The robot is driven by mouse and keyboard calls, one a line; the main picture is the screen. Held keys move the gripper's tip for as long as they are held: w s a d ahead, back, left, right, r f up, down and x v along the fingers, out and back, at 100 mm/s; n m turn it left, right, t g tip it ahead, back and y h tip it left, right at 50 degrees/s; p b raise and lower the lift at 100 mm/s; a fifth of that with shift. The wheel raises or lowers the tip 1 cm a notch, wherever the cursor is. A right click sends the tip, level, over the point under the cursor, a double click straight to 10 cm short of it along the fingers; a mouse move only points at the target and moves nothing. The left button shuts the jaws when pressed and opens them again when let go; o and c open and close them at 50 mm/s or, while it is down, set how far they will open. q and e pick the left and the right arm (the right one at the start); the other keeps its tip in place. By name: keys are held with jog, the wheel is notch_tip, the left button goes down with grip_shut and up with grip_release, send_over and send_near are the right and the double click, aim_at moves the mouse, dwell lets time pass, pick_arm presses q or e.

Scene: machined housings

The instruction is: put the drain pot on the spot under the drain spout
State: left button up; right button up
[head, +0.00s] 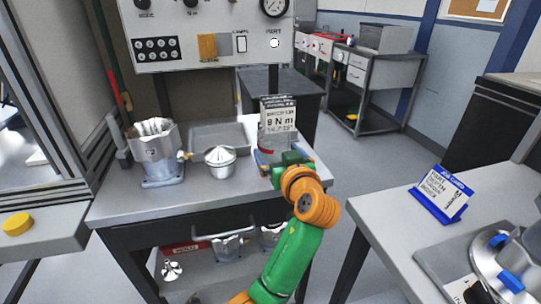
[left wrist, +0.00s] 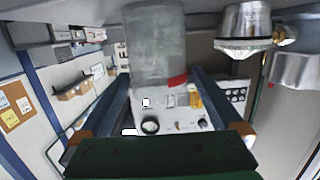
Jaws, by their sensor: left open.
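A plain grey cylinder (head: 274,141), which I take for the drain pot, stands near the right end of the grey bench. My left gripper (head: 281,158) is at its near side. In the left wrist view the cylinder (left wrist: 156,45) shows between the spread fingers (left wrist: 160,82), with gaps at both sides. A metal housing (head: 157,155) stands at the bench's left, with a small brass drain spout (head: 183,156) on its right side. A round metal piece with a conical top (head: 220,161) sits just right of the spout; the spot beneath is not visible. My right gripper is out of view.
A torque placard (head: 278,115) stands by the cylinder. A shallow grey tray (head: 216,136) lies behind the conical piece. A gauge panel (head: 205,35) hangs above. The lower shelf holds housings (head: 228,247). A second table (head: 385,205) at right carries a blue-framed card (head: 441,200).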

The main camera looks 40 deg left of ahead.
aim_at(270, 138)
pick_arm(q)
jog(key=shift+w+a+r, duration=0.2)
jog(key=shift+w+a, duration=0.35)
jog(key=shift+w, duration=0.05)
jog(key=p+x, duration=0.1)
jog(key=x, duration=0.4)
jog(key=shift+p, duration=0.4)
jog(key=shift+w+a+f, duration=0.15)
jog(key=shift+w+a, duration=0.05)
jog(key=shift+w, duration=0.05)
jog(key=shift+s+d, duration=0.1)
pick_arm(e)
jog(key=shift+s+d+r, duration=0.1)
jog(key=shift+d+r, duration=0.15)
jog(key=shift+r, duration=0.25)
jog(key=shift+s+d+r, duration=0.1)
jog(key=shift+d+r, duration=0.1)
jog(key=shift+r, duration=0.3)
pick_arm(q)
jog(key=c, duration=1.1)
jog(key=shift+c, duration=0.2)
